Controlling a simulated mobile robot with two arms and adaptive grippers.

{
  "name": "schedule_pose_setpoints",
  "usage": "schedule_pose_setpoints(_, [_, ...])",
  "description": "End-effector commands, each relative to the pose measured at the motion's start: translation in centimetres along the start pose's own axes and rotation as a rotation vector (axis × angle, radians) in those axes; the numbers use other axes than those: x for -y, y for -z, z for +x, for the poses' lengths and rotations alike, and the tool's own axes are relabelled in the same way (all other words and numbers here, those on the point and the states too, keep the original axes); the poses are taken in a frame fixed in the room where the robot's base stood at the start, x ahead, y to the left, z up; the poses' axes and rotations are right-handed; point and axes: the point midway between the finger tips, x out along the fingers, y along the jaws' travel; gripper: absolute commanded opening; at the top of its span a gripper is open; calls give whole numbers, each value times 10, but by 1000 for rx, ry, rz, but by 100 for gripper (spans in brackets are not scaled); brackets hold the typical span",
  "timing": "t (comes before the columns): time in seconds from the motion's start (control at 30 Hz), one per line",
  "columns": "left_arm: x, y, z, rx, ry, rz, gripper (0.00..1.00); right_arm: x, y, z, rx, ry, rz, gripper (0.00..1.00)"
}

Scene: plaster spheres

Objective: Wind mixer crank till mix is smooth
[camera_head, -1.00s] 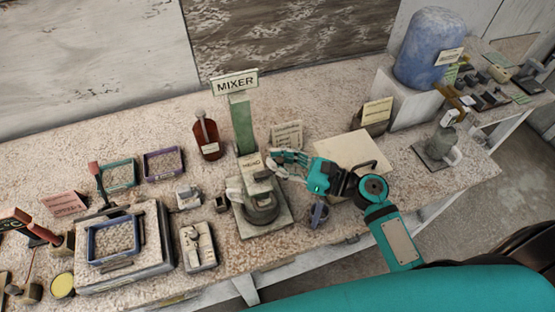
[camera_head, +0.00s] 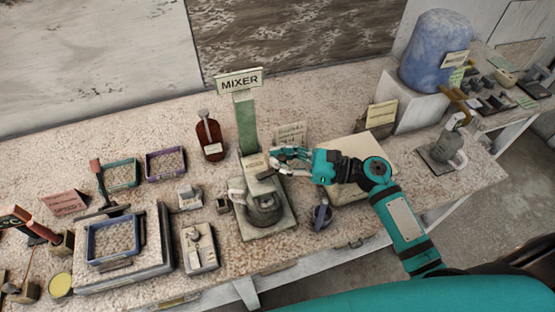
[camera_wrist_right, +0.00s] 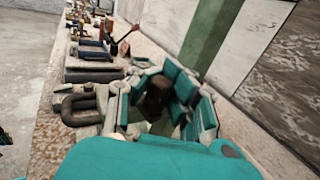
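The mixer (camera_head: 264,208) stands on a square grey-green base, with a dark round bowl under its upright head and a green post with a MIXER sign (camera_head: 239,79) behind it. A dark knob (camera_head: 265,174), which looks like the crank's grip, shows by the mixer's head. My right gripper (camera_head: 279,160) is at the right of that head, its fingers spread and pointing left. In the right wrist view a dark brown knob (camera_wrist_right: 157,97) lies between the open fingers (camera_wrist_right: 160,98), with gaps visible around it. The mix inside the bowl is hidden. My left gripper is out of view.
A red-brown bottle (camera_head: 210,138) stands left of the post. Framed trays (camera_head: 112,238) and small blocks fill the left. A large blue jar (camera_head: 433,50) and a grey jug (camera_head: 441,149) are at the right.

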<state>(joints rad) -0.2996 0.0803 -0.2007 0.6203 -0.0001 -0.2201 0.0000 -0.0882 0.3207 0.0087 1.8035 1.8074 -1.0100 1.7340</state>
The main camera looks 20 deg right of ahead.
Motion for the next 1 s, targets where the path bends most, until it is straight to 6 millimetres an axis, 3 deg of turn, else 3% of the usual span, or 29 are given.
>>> schedule_pose_setpoints(1.0, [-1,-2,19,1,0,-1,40,15,-3,7,2,-201,-10,0])
